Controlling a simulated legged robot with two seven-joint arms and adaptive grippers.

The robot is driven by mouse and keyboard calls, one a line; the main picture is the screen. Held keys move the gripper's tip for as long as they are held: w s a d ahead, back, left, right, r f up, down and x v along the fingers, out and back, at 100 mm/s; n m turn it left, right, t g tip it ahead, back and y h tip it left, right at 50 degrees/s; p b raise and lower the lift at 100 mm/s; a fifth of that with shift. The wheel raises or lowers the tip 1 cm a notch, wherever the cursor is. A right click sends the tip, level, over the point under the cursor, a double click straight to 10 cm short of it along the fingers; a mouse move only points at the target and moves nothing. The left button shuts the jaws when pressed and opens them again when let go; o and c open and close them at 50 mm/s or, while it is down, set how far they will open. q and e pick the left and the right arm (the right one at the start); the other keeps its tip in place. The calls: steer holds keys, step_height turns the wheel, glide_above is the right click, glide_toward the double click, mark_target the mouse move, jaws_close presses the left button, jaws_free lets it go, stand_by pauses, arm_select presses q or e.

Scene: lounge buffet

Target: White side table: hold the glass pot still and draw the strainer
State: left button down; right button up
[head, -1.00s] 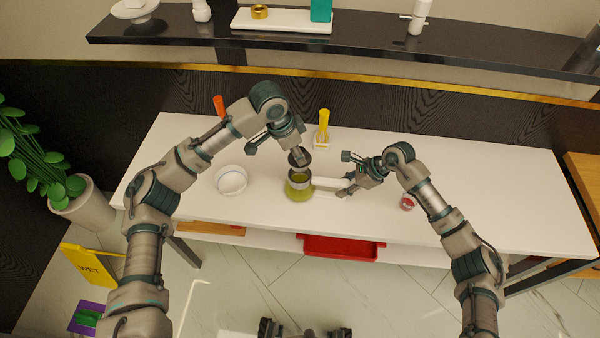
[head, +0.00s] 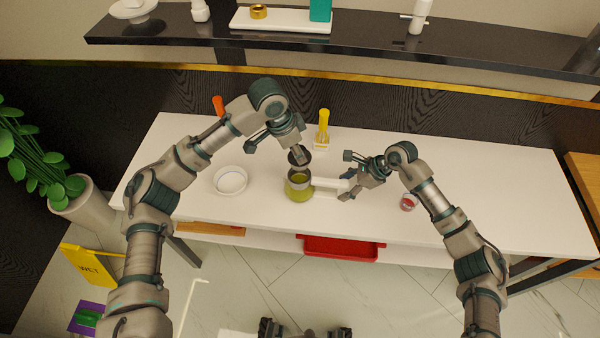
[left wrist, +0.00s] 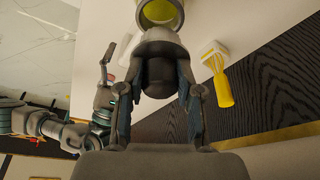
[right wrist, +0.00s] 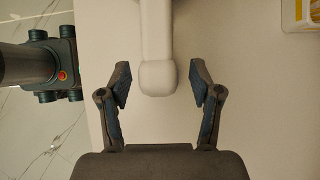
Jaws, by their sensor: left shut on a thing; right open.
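The glass pot (head: 299,190) with green liquid stands on the white side table (head: 480,200), its white handle (head: 330,184) pointing right. My left gripper (head: 300,152) is shut on the dark knob of the strainer (head: 299,158), whose dark disc shows just above the pot's rim. In the left wrist view the knob (left wrist: 158,75) sits between the fingers, with the pot's green mouth (left wrist: 160,12) beyond. Whether the strainer's lower part is inside the pot is unclear. My right gripper (right wrist: 158,82) is open, fingers either side of the handle's rounded end (right wrist: 158,78), with gaps on both sides.
A white round dish (head: 230,180) lies left of the pot. A yellow-handled utensil in a holder (head: 322,130) stands behind it, and an orange-handled one (head: 219,105) further left. A small red-and-white item (head: 408,202) lies near my right arm. The table's right side is clear.

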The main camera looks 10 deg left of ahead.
arm_select(q)
steer(key=shift+w, duration=0.1)
arm_select(e)
steer(key=shift+v, duration=3.4)
steer(key=v, duration=1.2)
steer(key=shift+w, duration=0.15)
steer(key=shift+d+f, duration=0.1)
steer(key=shift+f, duration=0.05)
